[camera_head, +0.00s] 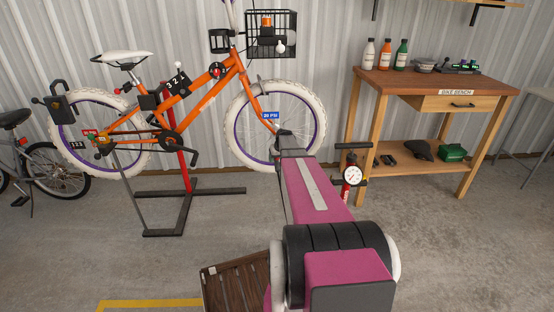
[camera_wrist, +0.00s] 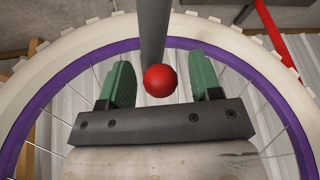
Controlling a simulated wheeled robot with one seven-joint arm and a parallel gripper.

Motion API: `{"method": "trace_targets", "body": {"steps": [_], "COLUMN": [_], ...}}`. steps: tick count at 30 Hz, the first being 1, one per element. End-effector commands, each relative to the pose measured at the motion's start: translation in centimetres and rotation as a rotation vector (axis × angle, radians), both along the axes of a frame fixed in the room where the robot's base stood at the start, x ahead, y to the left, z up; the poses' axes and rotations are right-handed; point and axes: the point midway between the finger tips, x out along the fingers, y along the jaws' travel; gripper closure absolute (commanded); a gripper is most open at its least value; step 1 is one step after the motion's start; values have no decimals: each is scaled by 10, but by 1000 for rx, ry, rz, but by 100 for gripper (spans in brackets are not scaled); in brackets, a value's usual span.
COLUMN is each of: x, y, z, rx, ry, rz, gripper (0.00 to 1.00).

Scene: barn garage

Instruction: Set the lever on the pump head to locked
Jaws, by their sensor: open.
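In the wrist view a grey bar with a red ball (camera_wrist: 160,80) at its end comes down from the top; it looks like the pump head's lever. The ball appears between the two green fingers of my gripper (camera_wrist: 163,82), with space on both sides. I cannot tell its depth or whether anything touches it. My gripper is open. The pump head is not clear, and I cannot read the lever's setting. In the head view my arm reaches to the orange bike's front wheel (camera_head: 236,122) and hides its own fingers. The pump (camera_head: 352,174) with a round gauge stands to the right.
The orange bike (camera_head: 212,92) is held on a red-post stand (camera_head: 186,150). A wooden bench (camera_head: 410,84) with bottles and tools stands at the right. A wooden crate (camera_head: 236,285) is at the front, left of my arm. Open concrete floor lies around.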

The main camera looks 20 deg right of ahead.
Motion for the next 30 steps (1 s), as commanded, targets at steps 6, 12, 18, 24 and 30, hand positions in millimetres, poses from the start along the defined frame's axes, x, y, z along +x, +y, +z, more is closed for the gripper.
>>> {"method": "trace_targets", "body": {"steps": [6, 12, 18, 24, 30], "x": [0, 0, -2, -4, -3], "y": [0, 0, 1, 1, 1], "z": [0, 0, -1, -5, -6], "rx": [0, 0, -3, -27, -33], "ry": [0, 0, -15, -92, -112], "rz": [0, 0, 1, 1, 0], "gripper": [42, 91, 91, 91, 91]}}
